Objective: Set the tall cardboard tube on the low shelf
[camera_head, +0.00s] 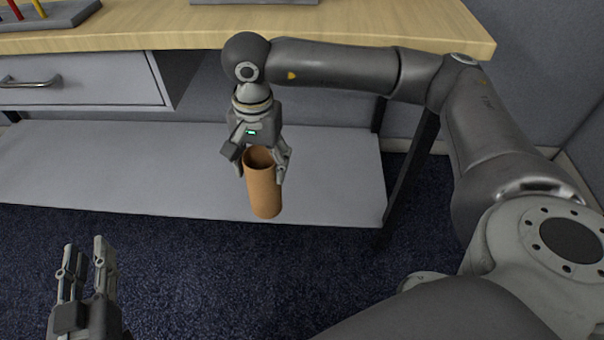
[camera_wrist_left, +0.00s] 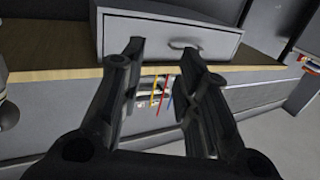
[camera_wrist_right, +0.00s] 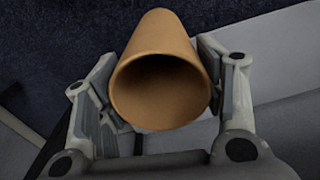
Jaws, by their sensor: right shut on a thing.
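The tall cardboard tube (camera_head: 265,196) is an open-ended brown cylinder, held nearly upright. My right gripper (camera_head: 260,174) is shut on its upper part, with a finger on each side. In the right wrist view the tube (camera_wrist_right: 155,50) points away between the fingers, its open end towards the camera. The low shelf (camera_head: 110,170) is a grey board under the table. The tube's lower end shows against the shelf's front edge; I cannot tell whether it touches. My left gripper (camera_head: 84,248) is open and empty at the lower left, over the carpet.
The wooden tabletop (camera_head: 370,22) overhangs the shelf, with a drawer unit (camera_head: 80,82) under its left part. A dark table leg (camera_head: 409,165) stands at the shelf's right end. A grey holder with coloured rods (camera_head: 60,17) is at top left. The visible shelf is otherwise clear.

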